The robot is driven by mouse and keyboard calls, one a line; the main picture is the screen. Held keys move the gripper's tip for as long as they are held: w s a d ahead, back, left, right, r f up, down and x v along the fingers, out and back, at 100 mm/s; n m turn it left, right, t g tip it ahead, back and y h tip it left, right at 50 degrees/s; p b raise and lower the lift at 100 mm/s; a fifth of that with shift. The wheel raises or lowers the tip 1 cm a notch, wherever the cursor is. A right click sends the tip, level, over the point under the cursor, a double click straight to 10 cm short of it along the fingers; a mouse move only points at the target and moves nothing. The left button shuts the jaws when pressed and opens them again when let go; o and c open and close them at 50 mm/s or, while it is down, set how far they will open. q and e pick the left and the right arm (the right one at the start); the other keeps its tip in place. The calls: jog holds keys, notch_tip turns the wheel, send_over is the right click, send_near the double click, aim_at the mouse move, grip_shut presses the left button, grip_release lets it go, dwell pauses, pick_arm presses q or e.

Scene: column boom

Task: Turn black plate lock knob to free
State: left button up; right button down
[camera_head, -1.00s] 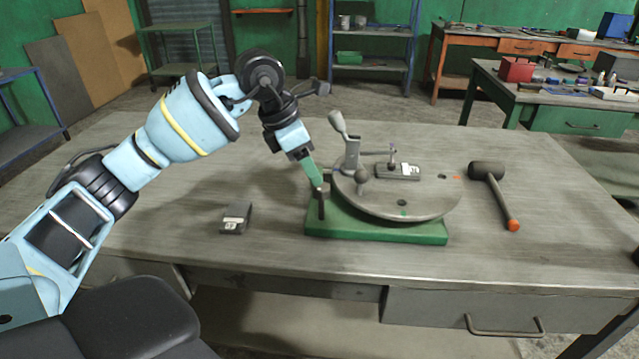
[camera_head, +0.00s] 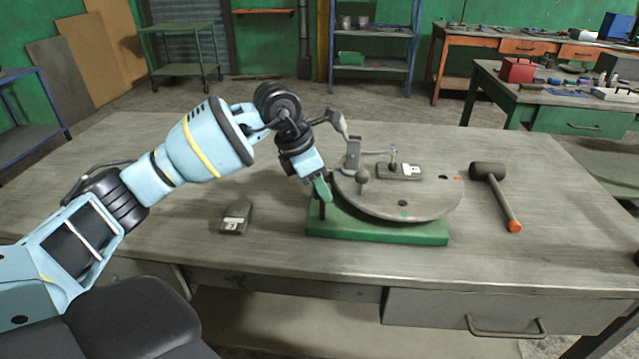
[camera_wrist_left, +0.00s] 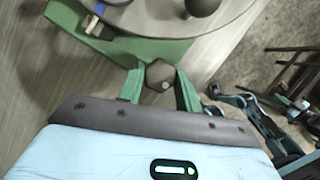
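The fixture has a round grey plate (camera_head: 430,205) on a green base (camera_head: 390,232), on the workbench. My left gripper (camera_head: 322,188) is at the left edge of the plate, low over the base. In the left wrist view its two green fingers (camera_wrist_left: 160,86) stand apart, one on each side of a dark faceted knob (camera_wrist_left: 160,75), which looks like the plate lock knob. The knob nearly fills the gap; contact cannot be told. In the head view the gripper hides this knob. A black upright post (camera_head: 321,208) shows below the gripper. My right gripper is not in view.
A dark block (camera_head: 236,218) lies left of the base, and a mallet (camera_head: 488,171) lies right. The bench front is clear.

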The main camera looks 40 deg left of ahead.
pick_arm(q)
jog(key=shift+c, duration=1.4)
jog(key=shift+s+r+n+p, duration=0.1)
jog(key=shift+r+n+p, duration=0.05)
jog(key=shift+n+p, duration=0.5)
jog(key=shift+d+n+t+y+p, duration=0.1)
jog(key=shift+n+t+y+p, duration=0.25)
jog(key=shift+n+y, duration=0.4)
jog(key=shift+n+p, duration=0.3)
jog(key=shift+n, duration=0.5)
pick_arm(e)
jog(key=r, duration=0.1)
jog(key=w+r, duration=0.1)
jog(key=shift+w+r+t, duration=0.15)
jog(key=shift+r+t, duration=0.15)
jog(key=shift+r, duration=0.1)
pick_arm(q)
jog(key=shift+f, duration=0.2)
jog(key=o, duration=1)
jog(key=shift+c, duration=0.2)
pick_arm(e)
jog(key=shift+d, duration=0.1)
